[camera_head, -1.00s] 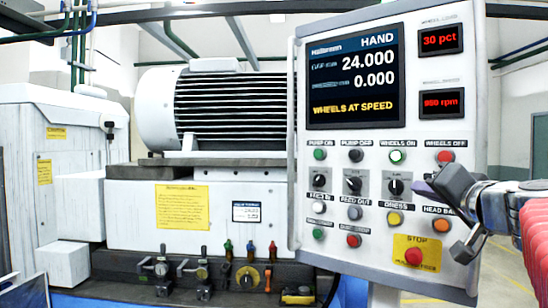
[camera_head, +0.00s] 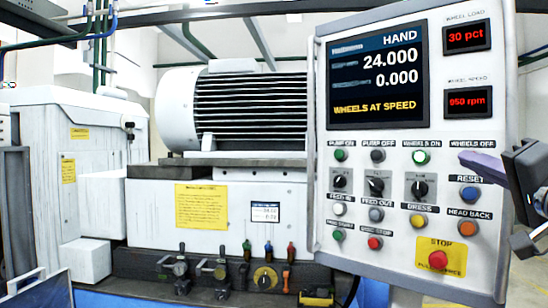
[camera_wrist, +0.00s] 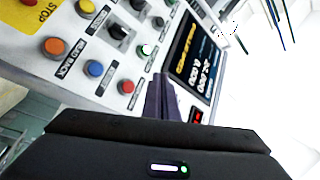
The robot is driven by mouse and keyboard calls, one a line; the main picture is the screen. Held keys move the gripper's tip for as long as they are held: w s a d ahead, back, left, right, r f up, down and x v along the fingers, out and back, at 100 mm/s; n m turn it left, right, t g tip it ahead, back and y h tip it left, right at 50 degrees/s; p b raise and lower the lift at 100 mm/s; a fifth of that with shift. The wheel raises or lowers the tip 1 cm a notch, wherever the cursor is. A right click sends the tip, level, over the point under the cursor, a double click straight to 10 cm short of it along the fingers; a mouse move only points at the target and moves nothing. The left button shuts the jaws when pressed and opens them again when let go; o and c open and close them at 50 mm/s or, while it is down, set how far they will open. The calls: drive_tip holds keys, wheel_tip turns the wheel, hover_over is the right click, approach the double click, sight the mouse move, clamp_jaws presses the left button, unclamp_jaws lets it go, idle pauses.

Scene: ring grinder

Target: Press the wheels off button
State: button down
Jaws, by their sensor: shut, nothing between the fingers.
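The control panel (camera_head: 325,210) stands at the right, and its screen (camera_head: 375,75) reads "WHEELS AT SPEED". The "WHEELS OFF" label (camera_head: 471,143) shows at the upper right of the button field. The button under it is hidden in the head view by my gripper (camera_head: 468,157). In the wrist view the red wheels off button (camera_wrist: 127,87) is in plain sight, just left of my gripper (camera_wrist: 161,80). The purple fingers are shut with nothing between them. A gap shows beside the button in the wrist view; I cannot tell the distance to the panel face.
The wheels on button (camera_head: 420,157) is left of my gripper. Below lie the blue reset button (camera_head: 470,194), the orange head back button (camera_head: 469,227) and the red stop button (camera_head: 438,259). A wheel speed display (camera_head: 468,102) reads 950 rpm. A motor (camera_head: 245,105) stands left.

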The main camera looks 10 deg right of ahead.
drive_tip(key=w+d, duration=0.5)
drive_tip(key=d, duration=0.1)
drive_tip(key=shift+w+d+f, duration=0.2)
drive_tip(key=shift+d, duration=0.05)
drive_tip(key=shift+w+d, duration=0.1)
idle(2.0)
drive_tip(key=shift+w+d, duration=0.2)
drive_tip(key=shift+w+d, duration=0.35)
drive_tip(key=shift+d, duration=0.1)
idle(1.3)
drive_tip(key=shift+s+a, duration=0.65)
drive_tip(key=shift+a, duration=0.1)
drive_tip(key=shift+a, duration=0.1)
idle(0.3)
drive_tip(key=shift+s+a, duration=1.6)
drive_tip(key=shift+a, duration=0.2)
